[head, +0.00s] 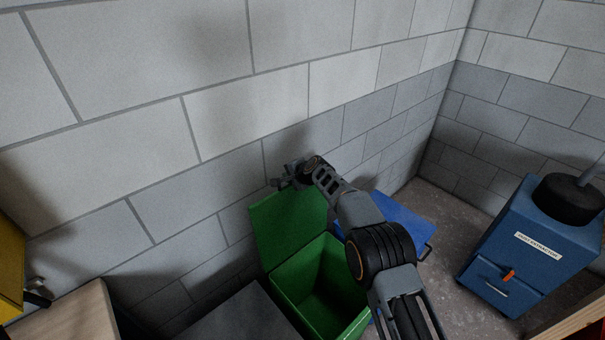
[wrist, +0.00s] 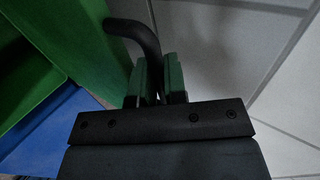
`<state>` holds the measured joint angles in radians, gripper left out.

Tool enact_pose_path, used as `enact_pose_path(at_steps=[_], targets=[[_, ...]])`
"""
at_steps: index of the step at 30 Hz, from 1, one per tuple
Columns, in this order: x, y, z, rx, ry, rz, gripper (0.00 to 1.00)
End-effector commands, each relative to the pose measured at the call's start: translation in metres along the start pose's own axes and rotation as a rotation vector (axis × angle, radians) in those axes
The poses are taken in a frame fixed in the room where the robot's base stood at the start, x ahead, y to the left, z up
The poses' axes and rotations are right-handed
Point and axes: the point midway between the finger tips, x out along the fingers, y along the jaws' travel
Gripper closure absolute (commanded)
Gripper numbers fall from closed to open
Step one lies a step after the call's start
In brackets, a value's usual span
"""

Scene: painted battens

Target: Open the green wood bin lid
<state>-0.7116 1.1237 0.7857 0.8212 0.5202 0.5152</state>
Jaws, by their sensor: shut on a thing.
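The green wood bin (head: 320,289) stands against the block wall, and I can see into its green inside. Its green lid (head: 287,229) is raised and stands steeply up at the wall side of the bin. My gripper (head: 284,183) is at the top edge of the lid. In the wrist view the lid (wrist: 75,40) fills the upper left, with a dark curved handle (wrist: 139,35) at its edge. My gripper (wrist: 158,80) is shut on this handle, which runs down between the fingers. The handle's lower end is hidden by the fingers.
A blue bin with a blue lid (head: 404,218) stands right of the green bin, partly behind my arm. A blue dust extractor (head: 532,250) stands further right. A grey surface (head: 240,318) and a wooden top (head: 70,315) lie at left. Bare floor shows between the blue bin and the extractor.

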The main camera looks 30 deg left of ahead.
Motion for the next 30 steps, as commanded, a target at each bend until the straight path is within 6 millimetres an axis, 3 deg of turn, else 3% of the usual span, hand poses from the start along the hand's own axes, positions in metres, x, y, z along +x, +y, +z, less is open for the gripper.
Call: enact_pose_path(at_steps=[16, 17, 24, 30], targets=[[0.0045, -0.0008, 0.0025, 0.008, 0.007, -0.001, 1.00], [0.0044, -0.0008, 0.0024, 0.008, 0.007, -0.001, 0.85], [0.0046, -0.0016, 0.0041, 0.004, 0.004, 0.000, 0.63], [0.0051, -0.0013, 0.0053, 0.003, 0.002, 0.001, 0.63]])
